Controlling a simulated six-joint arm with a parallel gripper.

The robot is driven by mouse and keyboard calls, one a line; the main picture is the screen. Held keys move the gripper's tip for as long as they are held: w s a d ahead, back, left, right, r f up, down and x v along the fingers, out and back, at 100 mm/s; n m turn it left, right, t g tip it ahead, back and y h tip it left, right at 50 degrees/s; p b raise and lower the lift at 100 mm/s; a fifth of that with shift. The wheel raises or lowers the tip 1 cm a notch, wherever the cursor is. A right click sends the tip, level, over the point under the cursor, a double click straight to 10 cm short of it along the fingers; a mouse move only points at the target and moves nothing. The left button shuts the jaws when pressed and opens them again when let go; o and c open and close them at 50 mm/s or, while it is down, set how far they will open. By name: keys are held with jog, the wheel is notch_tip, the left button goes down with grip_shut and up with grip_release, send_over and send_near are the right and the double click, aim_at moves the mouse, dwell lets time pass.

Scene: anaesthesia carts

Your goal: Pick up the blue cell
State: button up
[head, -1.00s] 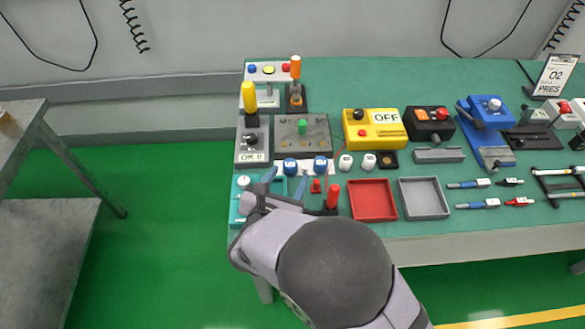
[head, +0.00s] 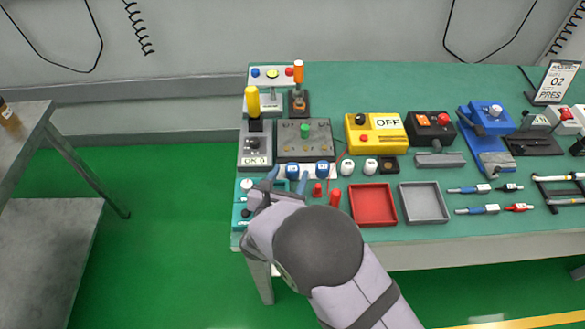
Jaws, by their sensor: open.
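Two small blue cells with white labels stand side by side on the green bench top, a left one (head: 292,170) and a right one (head: 322,169). My gripper (head: 287,180) is at the front left of the bench, with its two blue-grey fingers spread apart and nothing visible between them. The fingers are just in front of the left blue cell in the picture. Their height above the bench and whether they touch anything cannot be told. My wrist hides part of the teal fixture (head: 242,213) at the bench corner.
Two white cells (head: 347,167) (head: 370,166) stand to the right. A red post (head: 335,197) and small red piece (head: 317,189) are close to my gripper. A red tray (head: 373,204) and grey tray (head: 424,203) lie further right.

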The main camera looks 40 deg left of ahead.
aim_at(291, 172)
jog(key=shift+w+a+f, duration=0.3)
jog(key=shift+w, duration=0.3)
jog(key=c, duration=1.2)
jog(key=shift+o, duration=0.2)
jog(key=shift+r, duration=0.15)
jog(key=shift+r+b, duration=0.9)
jog(key=shift+r, duration=4)
